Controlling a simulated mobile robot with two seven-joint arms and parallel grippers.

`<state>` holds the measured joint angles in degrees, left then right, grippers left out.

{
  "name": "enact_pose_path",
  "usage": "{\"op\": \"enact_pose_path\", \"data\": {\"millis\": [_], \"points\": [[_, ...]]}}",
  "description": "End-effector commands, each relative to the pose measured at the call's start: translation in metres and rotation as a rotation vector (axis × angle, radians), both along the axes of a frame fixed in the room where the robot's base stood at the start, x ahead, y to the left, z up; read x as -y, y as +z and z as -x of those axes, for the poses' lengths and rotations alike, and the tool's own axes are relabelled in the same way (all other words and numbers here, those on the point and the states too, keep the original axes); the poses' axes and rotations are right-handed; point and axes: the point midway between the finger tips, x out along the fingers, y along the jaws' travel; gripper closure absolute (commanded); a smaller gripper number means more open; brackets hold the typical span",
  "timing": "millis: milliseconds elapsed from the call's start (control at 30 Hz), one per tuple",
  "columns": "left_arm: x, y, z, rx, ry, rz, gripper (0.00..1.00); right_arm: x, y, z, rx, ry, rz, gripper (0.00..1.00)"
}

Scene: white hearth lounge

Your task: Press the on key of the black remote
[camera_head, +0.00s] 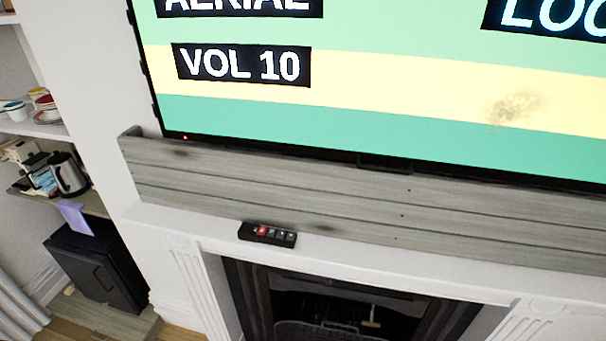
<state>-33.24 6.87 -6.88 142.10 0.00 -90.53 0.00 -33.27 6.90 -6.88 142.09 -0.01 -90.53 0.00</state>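The black remote (267,235) lies on the white mantel shelf above the fireplace, left of the middle of the head view. It has a red key (261,230) near its left end and several grey keys to the right of it. The key markings are too small to read. The television (380,80) above shows a lit picture with "VOL 10" on it. Neither of my grippers is in the head view.
A grey wooden beam (330,200) runs behind the remote, below the television. The white mantel (400,270) is clear to the right of the remote. The dark fireplace opening (340,305) is below. Shelves with dishes and a kettle (68,175) stand at left.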

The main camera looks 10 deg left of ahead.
Motion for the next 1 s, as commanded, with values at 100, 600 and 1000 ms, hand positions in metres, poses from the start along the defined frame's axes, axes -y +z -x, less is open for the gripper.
{"op": "enact_pose_path", "data": {"millis": [100, 600, 1000], "points": [[0.0000, 0.0000, 0.0000, 0.000, 0.000, 0.000, 0.94, 0.0000, 0.0000, -0.0001, 0.000, 0.000, 0.000, 0.50], [0.0000, 0.0000, 0.0000, 0.000, 0.000, 0.000, 1.00, 0.0000, 0.0001, -0.0002, 0.001, 0.000, 0.000, 0.50], [0.0000, 0.0000, 0.0000, 0.000, 0.000, 0.000, 1.00, 0.0000, 0.0002, -0.0003, 0.001, 0.000, 0.000, 0.50]]}}
